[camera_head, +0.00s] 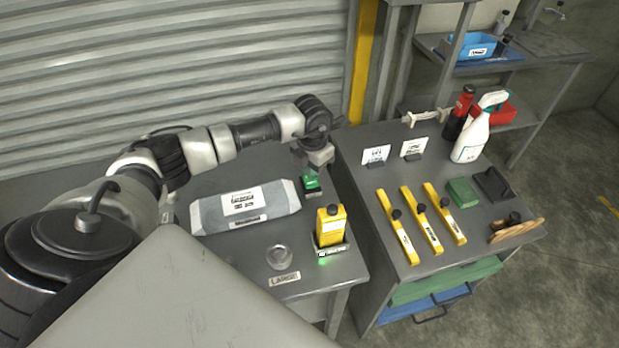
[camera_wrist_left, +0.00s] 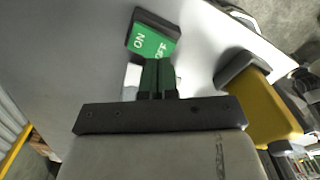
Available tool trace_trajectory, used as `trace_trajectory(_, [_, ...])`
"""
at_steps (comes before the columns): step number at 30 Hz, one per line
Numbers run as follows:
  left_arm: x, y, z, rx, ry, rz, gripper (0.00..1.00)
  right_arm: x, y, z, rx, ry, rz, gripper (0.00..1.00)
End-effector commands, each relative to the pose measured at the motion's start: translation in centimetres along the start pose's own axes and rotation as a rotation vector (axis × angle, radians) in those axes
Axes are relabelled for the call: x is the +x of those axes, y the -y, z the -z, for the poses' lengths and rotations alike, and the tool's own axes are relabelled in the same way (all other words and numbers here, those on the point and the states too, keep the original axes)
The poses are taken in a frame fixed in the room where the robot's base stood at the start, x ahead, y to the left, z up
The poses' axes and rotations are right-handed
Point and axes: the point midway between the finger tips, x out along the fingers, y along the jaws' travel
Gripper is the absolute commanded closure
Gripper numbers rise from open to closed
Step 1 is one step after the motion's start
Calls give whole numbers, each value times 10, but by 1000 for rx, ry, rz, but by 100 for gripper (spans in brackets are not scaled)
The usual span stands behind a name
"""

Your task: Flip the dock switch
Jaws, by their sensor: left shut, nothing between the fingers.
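The dock switch (camera_head: 312,184) is a small box with a green top on the grey table. My left gripper (camera_head: 309,170) is shut and empty, pointing down just above the switch. In the left wrist view its fingertips (camera_wrist_left: 158,66) overlap the near edge of the green face. I cannot tell whether they touch it. A yellow device (camera_head: 330,224) stands upright in a dock (camera_head: 333,251) with a green glow at its front. My right gripper is out of view.
A grey package (camera_head: 270,199) lies left of the switch. A clear round dish (camera_head: 279,256) and a "LARGE" label (camera_head: 285,279) are near the front edge. A right-hand bench (camera_head: 375,185) holds yellow tools (camera_head: 421,222) and a spray bottle (camera_head: 472,137).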

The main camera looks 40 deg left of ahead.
Motion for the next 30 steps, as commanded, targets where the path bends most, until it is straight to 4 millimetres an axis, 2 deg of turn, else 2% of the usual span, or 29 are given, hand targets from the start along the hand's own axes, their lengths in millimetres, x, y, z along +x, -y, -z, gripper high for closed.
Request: trace_trajectory(30, [12, 0, 0, 0, 0, 0, 100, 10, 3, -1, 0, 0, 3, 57])
